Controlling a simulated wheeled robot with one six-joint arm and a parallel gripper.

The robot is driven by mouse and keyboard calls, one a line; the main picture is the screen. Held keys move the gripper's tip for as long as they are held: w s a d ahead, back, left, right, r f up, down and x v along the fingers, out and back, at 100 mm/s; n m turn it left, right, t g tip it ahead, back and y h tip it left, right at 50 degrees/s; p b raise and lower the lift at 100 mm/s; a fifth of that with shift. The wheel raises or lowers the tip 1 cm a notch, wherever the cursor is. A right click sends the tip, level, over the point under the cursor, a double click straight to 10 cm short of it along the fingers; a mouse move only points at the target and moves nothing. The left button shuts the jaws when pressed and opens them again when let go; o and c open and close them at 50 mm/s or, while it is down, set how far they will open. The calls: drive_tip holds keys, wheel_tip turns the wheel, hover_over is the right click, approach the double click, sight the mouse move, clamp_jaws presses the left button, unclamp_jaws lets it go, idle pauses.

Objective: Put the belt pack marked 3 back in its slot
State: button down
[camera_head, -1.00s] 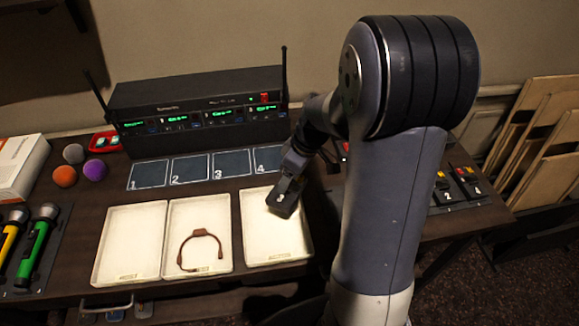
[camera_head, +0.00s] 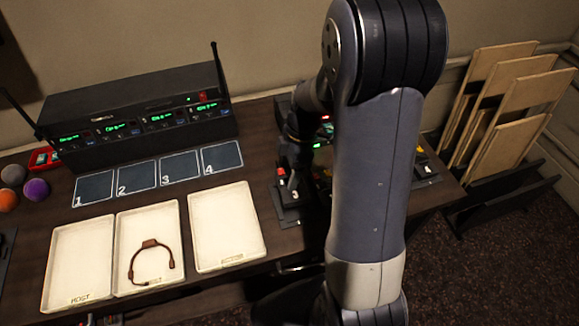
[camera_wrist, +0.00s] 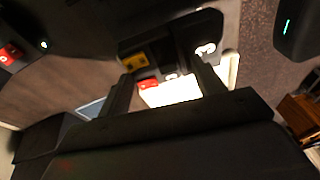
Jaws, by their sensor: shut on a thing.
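In the wrist view my fingers (camera_wrist: 165,82) are shut on a dark block (camera_wrist: 168,32), taken to be the belt pack. Yellow, red and white marks show around it. The frames do not show whether the pack is seated in a slot or held above it. The slot is mostly hidden.
The right tray (camera_head: 222,200) is empty. The middle tray (camera_head: 128,225) holds a brown headband (camera_head: 150,245); the left tray (camera_head: 70,290) is empty. A black receiver unit (camera_head: 140,115) with antennas stands behind four numbered pads. Wooden panels (camera_head: 515,110) lean at the right.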

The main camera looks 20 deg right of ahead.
drive_tip(key=shift+f+b, duration=1.85)
drive_tip(key=shift+f, duration=0.85)
drive_tip(key=shift+n+b, duration=0.4)
drive_tip(key=shift+b, duration=0.15)
drive_tip(key=shift+a+r, duration=0.1)
drive_tip(key=shift+r, duration=0.05)
drive_tip(key=shift+f+b, duration=0.6)
drive_tip(key=shift+b, duration=0.3)
unclamp_jaws()
idle(0.4)
drive_tip(key=shift+r, duration=0.15)
idle(0.3)
